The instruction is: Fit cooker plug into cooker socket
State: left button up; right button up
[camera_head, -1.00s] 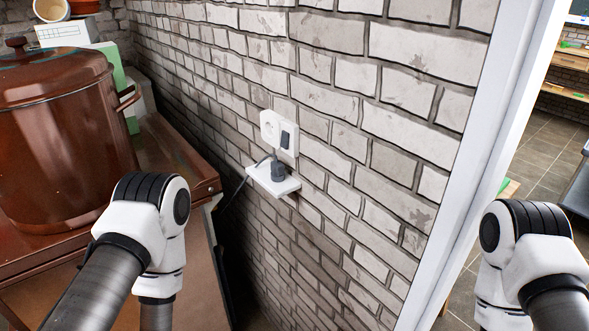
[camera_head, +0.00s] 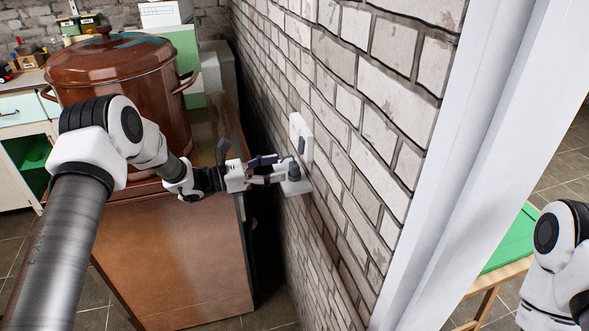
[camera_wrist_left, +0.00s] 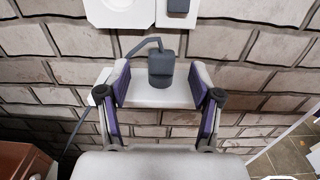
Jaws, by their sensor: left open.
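The dark grey cooker plug (camera_wrist_left: 161,68) stands on a small white wall shelf (camera_wrist_left: 158,96), with its cable running off to the left. In the head view the plug (camera_head: 294,170) is partly hidden by my gripper. The white cooker socket (camera_wrist_left: 118,10) is on the brick wall just above the shelf, with a dark switch (camera_wrist_left: 178,6) to its right. It also shows edge-on in the head view (camera_head: 297,130). My left gripper (camera_wrist_left: 160,82) is open, its two fingers on either side of the plug with gaps between. My right gripper is not in view.
A large brown pot (camera_head: 118,75) stands on a brown cabinet (camera_head: 185,260) left of the shelf. A brick wall (camera_head: 360,130) runs along the right, ending at a white door frame (camera_head: 480,150). A green-topped table (camera_head: 508,240) stands beyond it.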

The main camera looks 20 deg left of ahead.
aim_at(290, 165)
pick_arm(q)
jog(key=x, duration=0.1)
jog(key=p+x, duration=0.1)
jog(key=x, duration=0.1)
jog(key=p+x, duration=0.1)
jog(key=shift+d+r, duration=0.25)
jog(key=shift+r, duration=0.05)
jog(key=shift+w+d+f, duration=0.15)
jog(key=shift+w+d, duration=0.25)
jog(key=shift+d, duration=0.05)
jog(key=shift+c, duration=0.7)
grip_shut()
